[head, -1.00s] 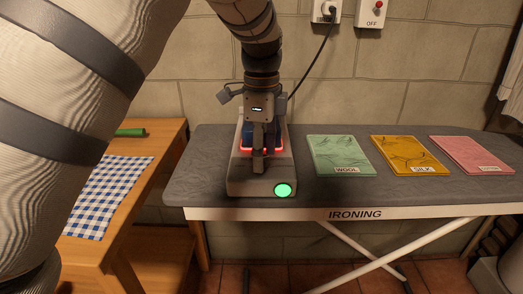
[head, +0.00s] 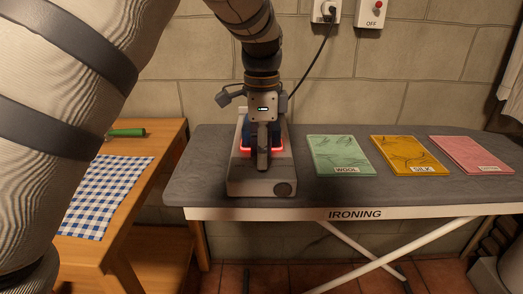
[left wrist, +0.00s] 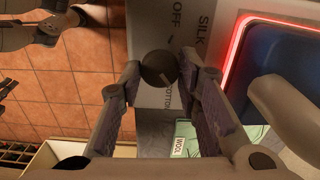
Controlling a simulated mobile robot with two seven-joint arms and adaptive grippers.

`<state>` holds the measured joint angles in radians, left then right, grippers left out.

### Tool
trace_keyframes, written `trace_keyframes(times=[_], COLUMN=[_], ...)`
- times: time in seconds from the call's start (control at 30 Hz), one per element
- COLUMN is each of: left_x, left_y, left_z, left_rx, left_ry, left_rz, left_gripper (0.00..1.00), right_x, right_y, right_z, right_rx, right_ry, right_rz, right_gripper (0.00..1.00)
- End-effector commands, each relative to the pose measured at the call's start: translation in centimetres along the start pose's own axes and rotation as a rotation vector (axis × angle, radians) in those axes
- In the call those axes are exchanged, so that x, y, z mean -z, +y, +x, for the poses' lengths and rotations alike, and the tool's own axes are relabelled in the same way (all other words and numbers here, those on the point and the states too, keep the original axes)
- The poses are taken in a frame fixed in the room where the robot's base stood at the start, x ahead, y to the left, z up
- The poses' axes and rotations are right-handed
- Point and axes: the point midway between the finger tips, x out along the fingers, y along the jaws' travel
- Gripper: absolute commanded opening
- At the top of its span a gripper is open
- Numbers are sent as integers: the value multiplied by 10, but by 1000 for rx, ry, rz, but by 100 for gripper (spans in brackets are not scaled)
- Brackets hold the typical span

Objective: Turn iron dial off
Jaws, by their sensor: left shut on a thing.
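The iron dial is a dark round knob (left wrist: 159,68) with a pale mark, on a grey panel (left wrist: 160,22) lettered OFF, SILK and what looks like COTTON. My left gripper (left wrist: 161,74) is shut on the dial, one finger on each side. In the head view the gripper (head: 263,160) points down over the grey unit (head: 243,186) and hides the dial. A blue body (left wrist: 265,65) sits inside a glowing red outline beside the panel. The round lamp (head: 283,189) on the unit's front is dark.
The unit stands at the left end of the ironing board (head: 430,192). Green WOOL (head: 340,152), yellow SILK (head: 405,153) and pink (head: 470,153) pads lie to its right. A wooden table (head: 170,150) with a checked cloth (head: 105,195) stands at left. A cord (head: 311,66) hangs from the wall socket.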

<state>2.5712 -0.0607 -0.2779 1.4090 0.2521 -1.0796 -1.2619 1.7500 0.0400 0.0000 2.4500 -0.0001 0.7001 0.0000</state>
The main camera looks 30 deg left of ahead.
Motion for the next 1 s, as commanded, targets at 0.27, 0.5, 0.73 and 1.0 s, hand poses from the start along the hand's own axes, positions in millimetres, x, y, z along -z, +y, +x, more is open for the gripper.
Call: trace_keyframes(times=[0.27, 0.5, 0.73, 1.0], left_x=[0, 0, 0, 0], left_y=[0, 0, 0, -1], left_z=[0, 0, 0, 0], left_rx=[-1, -1, 0, 0], left_ry=[2, 1, 1, 1], left_rz=[-260, -489, -708, -965], left_gripper=[3, 3, 3, 3], right_x=[0, 0, 0, 0], right_y=[0, 0, 0, 0], right_z=[0, 0, 0, 0], right_rx=[0, 0, 0, 0], right_ry=[0, 0, 0, 0], right_rz=[0, 0, 0, 0], right_gripper=[18, 18, 18, 18])
